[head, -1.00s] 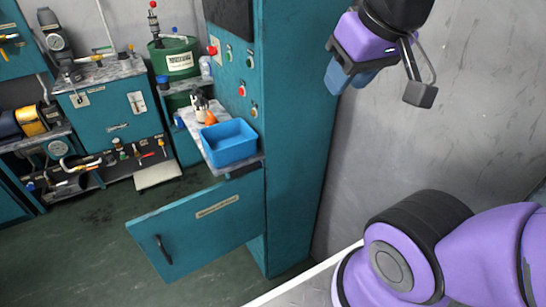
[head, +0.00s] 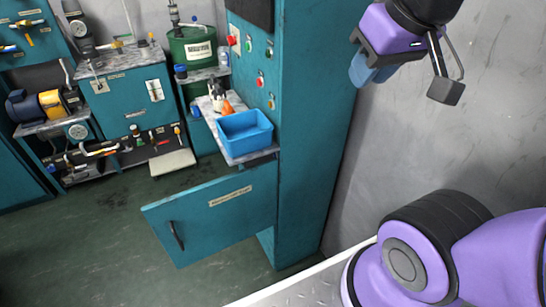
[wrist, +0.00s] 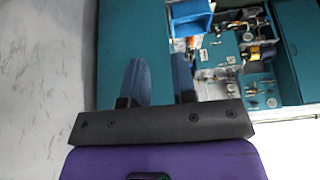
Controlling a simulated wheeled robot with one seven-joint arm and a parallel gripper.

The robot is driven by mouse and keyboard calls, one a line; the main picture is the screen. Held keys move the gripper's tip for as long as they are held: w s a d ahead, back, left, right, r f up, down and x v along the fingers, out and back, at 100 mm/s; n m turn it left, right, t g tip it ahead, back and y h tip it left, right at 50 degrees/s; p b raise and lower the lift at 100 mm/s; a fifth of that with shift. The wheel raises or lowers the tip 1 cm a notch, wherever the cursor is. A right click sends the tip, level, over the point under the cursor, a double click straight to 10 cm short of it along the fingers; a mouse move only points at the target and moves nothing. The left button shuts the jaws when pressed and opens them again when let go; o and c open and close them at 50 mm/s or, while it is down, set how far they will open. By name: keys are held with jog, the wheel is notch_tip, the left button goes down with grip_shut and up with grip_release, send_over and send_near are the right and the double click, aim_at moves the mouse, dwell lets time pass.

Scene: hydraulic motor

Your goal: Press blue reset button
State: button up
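A teal control cabinet (head: 308,120) stands in the middle of the head view. Its side panel carries a red button (head: 232,40), a green button (head: 249,46) and several other small controls, including a lower red one (head: 260,82). I cannot make out a blue button among them. My gripper (wrist: 160,68) has two blue fingers standing apart with nothing between them in the wrist view. In the head view my gripper (head: 372,68) is raised at the upper right, in front of the grey wall, to the right of the cabinet and away from its panel.
A blue bin (head: 245,132) and a bottle sit on a shelf below the panel. A teal door (head: 215,215) hangs open below them. A green drum (head: 194,48) and a workbench (head: 122,88) stand behind. The green floor (head: 100,250) at left is clear.

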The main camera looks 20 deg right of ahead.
grip_shut()
dwell(1.5)
